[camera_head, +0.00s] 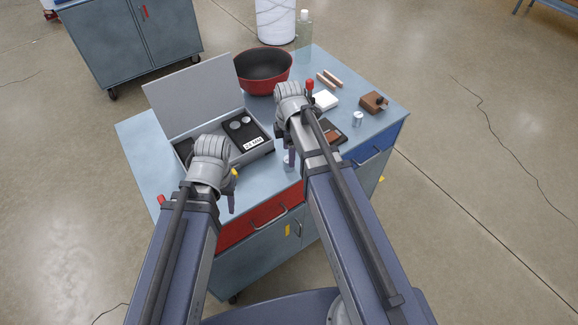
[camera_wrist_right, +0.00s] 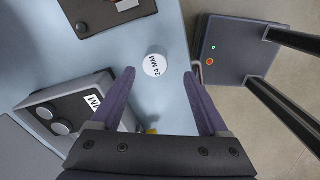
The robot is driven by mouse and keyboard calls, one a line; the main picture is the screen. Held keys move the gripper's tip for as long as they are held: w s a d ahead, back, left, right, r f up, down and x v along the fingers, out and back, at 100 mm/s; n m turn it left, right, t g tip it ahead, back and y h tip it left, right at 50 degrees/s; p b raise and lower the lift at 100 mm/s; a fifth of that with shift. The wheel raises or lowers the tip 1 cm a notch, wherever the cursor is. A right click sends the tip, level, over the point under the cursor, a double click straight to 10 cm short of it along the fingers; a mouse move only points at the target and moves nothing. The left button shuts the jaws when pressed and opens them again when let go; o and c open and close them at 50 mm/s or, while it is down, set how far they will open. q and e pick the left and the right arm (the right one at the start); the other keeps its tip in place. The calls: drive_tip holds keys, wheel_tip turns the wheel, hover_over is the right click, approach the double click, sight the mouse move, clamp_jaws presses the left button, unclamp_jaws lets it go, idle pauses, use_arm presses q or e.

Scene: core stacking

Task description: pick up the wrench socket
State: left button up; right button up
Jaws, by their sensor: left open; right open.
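The wrench socket (camera_wrist_right: 154,65) is a pale, short cylinder with "24 MM" on its top, standing upright on the blue table. In the head view the socket (camera_head: 290,158) shows partly beneath my right gripper (camera_head: 285,146). In the right wrist view my right gripper (camera_wrist_right: 159,76) is open, with the socket just ahead of and between its fingertips, apart from both. An open grey case (camera_head: 252,156) with a labelled front holds round sockets in dark foam; it also shows in the right wrist view (camera_wrist_right: 37,97). My left gripper (camera_head: 232,190) is open and empty in front of the case.
A dark board (camera_head: 330,133) lies right of the right gripper. A red bowl (camera_head: 263,72), a clear bottle (camera_head: 304,30), wooden sticks (camera_head: 329,79), a white block (camera_head: 325,100), a small metal cylinder (camera_head: 358,118) and a brown block (camera_head: 375,102) stand farther back.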

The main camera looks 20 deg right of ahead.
use_arm(q)
drive_tip(key=shift+f+b, duration=2.6)
drive_tip(key=shift+b, duration=0.05)
use_arm(e)
drive_tip(key=shift+w+d+f, duration=0.1)
drive_tip(key=shift+w+f, duration=0.1)
drive_tip(key=shift+f, duration=1.15)
drive_tip(key=shift+w+d+f, duration=0.1)
drive_tip(key=shift+w+f, duration=0.05)
drive_tip(key=shift+f, duration=1.15)
drive_tip(key=shift+r, duration=0.1)
use_arm(q)
drive_tip(key=shift+r, duration=0.1)
use_arm(e)
drive_tip(key=shift+c, duration=0.3)
clamp_jaws()
